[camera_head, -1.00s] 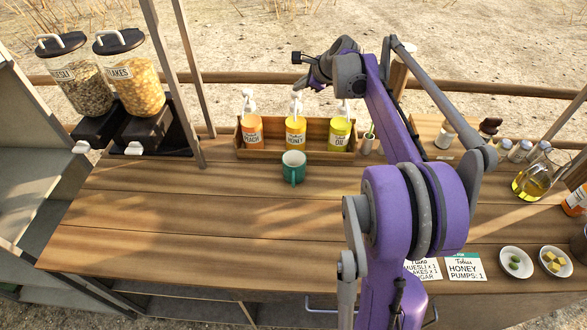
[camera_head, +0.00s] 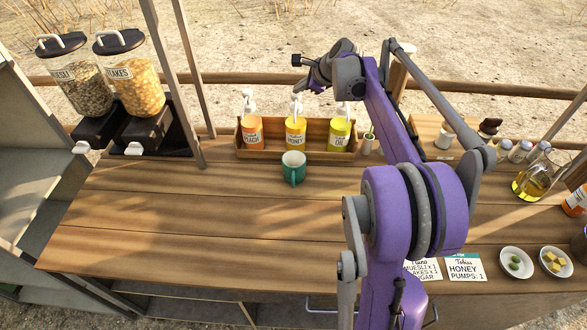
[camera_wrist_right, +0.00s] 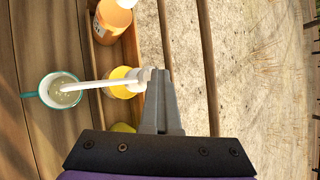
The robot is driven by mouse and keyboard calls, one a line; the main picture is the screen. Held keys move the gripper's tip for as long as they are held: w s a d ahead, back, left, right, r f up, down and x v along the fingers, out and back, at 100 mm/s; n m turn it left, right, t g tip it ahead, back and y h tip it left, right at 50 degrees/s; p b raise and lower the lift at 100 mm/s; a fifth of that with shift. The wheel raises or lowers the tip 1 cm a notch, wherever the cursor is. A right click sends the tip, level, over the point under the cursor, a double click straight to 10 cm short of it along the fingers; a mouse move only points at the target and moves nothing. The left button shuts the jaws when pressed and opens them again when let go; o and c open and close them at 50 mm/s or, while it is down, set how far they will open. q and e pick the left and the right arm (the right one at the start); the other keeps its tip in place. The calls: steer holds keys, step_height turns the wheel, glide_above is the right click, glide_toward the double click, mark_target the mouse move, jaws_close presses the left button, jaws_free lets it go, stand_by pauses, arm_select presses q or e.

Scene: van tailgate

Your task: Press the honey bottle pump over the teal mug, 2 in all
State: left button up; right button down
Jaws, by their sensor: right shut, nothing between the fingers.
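The yellow honey bottle (camera_head: 296,136) stands in the wooden rack, between two other pump bottles. Its white pump also shows in the right wrist view (camera_wrist_right: 108,84), with the long spout reaching over the mug. The teal mug (camera_head: 293,168) stands on the counter in front of the rack; in the right wrist view the mug (camera_wrist_right: 62,90) has pale contents. My right gripper (camera_wrist_right: 160,73) is shut and empty, with its fingertips at the pump head. The picture does not settle whether they touch it. My left gripper is not in view.
An orange bottle (camera_head: 252,133) and a yellow-green oil bottle (camera_head: 339,135) flank the honey in the rack (camera_head: 270,154). Cereal dispensers (camera_head: 135,85) stand at left. The counter's left middle is clear.

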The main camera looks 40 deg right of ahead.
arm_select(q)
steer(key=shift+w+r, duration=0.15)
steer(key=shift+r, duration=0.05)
arm_select(e)
steer(key=shift+w+r, duration=0.1)
steer(key=shift+r, duration=0.2)
steer(key=shift+r+p, duration=1.65)
steer(key=shift+r, duration=1.4)
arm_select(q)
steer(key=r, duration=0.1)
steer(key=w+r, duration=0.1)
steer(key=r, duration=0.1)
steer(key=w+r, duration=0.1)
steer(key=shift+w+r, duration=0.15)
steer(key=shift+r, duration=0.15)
arm_select(e)
steer(key=shift+f, duration=0.15)
